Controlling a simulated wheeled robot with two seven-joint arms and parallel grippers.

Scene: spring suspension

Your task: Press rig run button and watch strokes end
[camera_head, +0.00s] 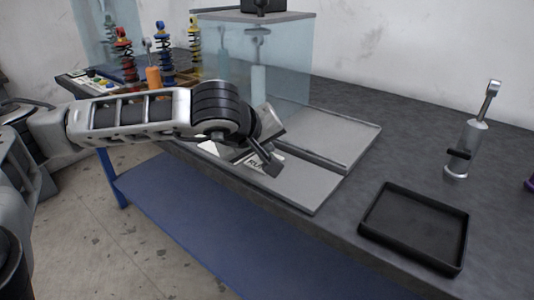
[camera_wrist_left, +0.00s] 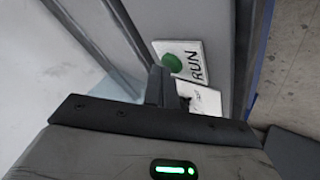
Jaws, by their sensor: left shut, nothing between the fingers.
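The rig (camera_head: 262,60) is a clear-walled enclosure with a grey top, standing at the back of the bench, with a grey base plate (camera_head: 305,185) in front. In the left wrist view a white plate marked RUN (camera_wrist_left: 195,66) carries a round green run button (camera_wrist_left: 173,62). In the head view my left gripper (camera_head: 270,165) is over the RUN label (camera_head: 254,162) and hides the button. My left gripper also shows in the left wrist view (camera_wrist_left: 160,86), shut and empty, with its tip close beside the button. I cannot tell whether they touch. My right gripper is out of view.
A black tray (camera_head: 367,225) lies at the front right of the bench. A grey damper (camera_head: 470,145) stands upright behind it. Several coloured spring shocks (camera_head: 165,50) stand at the back left. A blue shelf (camera_head: 215,225) runs below the bench.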

